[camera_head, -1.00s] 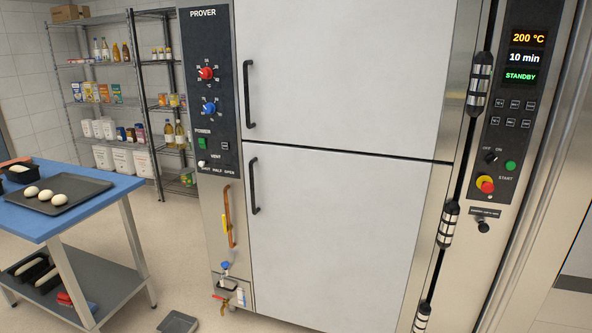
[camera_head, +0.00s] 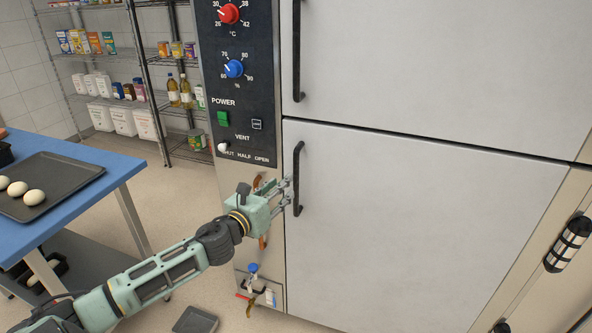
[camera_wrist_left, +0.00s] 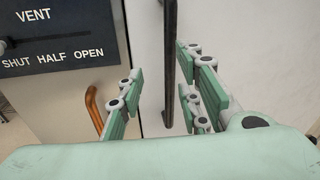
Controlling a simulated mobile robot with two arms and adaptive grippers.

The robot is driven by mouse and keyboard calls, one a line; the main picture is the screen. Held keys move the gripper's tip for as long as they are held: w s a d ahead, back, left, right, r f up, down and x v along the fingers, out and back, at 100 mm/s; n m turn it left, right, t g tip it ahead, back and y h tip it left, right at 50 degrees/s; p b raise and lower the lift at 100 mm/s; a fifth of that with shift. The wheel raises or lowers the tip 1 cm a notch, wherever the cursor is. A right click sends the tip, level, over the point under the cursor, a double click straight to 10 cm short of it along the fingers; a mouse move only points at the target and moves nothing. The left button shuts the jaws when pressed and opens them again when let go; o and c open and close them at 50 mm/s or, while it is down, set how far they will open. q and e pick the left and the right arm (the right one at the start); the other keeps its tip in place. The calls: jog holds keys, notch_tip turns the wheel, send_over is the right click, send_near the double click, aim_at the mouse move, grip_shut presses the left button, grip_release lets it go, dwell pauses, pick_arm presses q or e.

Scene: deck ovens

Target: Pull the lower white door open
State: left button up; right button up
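The lower white door (camera_head: 410,235) is shut, flush in the cabinet front below the upper white door. Its black vertical bar handle (camera_head: 298,180) is near the door's left edge. My left gripper (camera_head: 284,192) is at the handle's lower half, coming from the left. In the left wrist view the two green fingers (camera_wrist_left: 158,95) are spread apart, with the black handle (camera_wrist_left: 169,60) between them, closer to the right finger. I see no clear contact. My right gripper is in no view.
The upper white door (camera_head: 440,60) has its own black handle (camera_head: 298,50). Left of the doors is a control panel (camera_head: 240,85), with a copper pipe (camera_wrist_left: 95,105) below it. A blue table (camera_head: 110,165) stands left. A grey tray (camera_head: 195,320) lies on the floor.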

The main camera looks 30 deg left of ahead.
aim_at(295, 169)
pick_arm(q)
jog(key=shift+m+h, duration=0.3)
jog(key=shift+m, duration=0.4)
jog(key=w+r, duration=0.1)
jog(key=w, duration=0.1)
jog(key=w+r, duration=0.1)
jog(key=w, duration=0.1)
jog(key=w+d+p, duration=0.1)
jog(key=w, duration=0.1)
jog(key=shift+r, duration=0.4)
jog(key=shift+w+f, duration=0.1)
jog(key=shift+w, duration=0.65)
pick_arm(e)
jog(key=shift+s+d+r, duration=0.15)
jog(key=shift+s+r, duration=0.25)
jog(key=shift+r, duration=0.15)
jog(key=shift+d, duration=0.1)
pick_arm(q)
grip_shut()
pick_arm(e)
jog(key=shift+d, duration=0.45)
